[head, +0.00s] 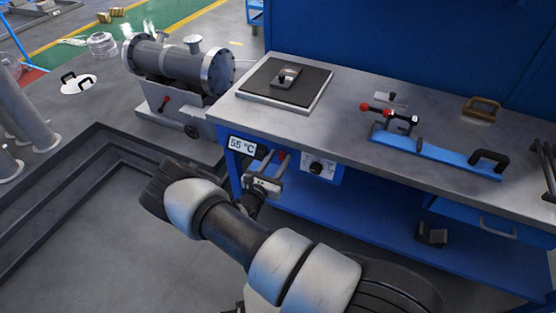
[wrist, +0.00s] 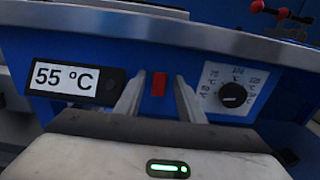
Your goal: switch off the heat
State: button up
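A small red switch (wrist: 159,84) sits on the blue front panel under the bench top, between a display and a dial. The display (wrist: 65,77) reads 55 °C; it also shows in the head view (head: 242,145). The black dial (wrist: 232,95) has temperature marks around it and shows in the head view too (head: 316,168). My gripper (wrist: 158,92) is open and empty in front of the panel, its two fingers on either side of the red switch in the picture. I cannot tell whether they touch the panel. In the head view my gripper (head: 272,168) is below the bench edge.
A dark plate (head: 259,79) with a small metal part lies on the bench top (head: 345,122). A blue fixture (head: 435,155) with a red-knobbed clamp stands to the right. A flanged shell (head: 178,62) stands at left. The bench edge overhangs the panel.

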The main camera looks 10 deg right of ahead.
grip_shut()
jog(key=shift+f+b, duration=0.45)
jog(key=shift+b, duration=0.25)
jog(key=f+t+h+b, duration=0.1)
jog(key=b, duration=0.2)
jog(key=shift+b, duration=0.4)
jog(key=t+b, duration=0.1)
jog(key=b, duration=0.2)
jog(key=shift+f+t+h, duration=0.1)
jog(key=shift+t+h, duration=0.2)
jog(key=shift+h, duration=0.1)
jog(key=shift+r+t+h+b, duration=0.3)
jog(key=shift+t+b, duration=0.1)
jog(key=shift+b, duration=0.2)
grip_release()
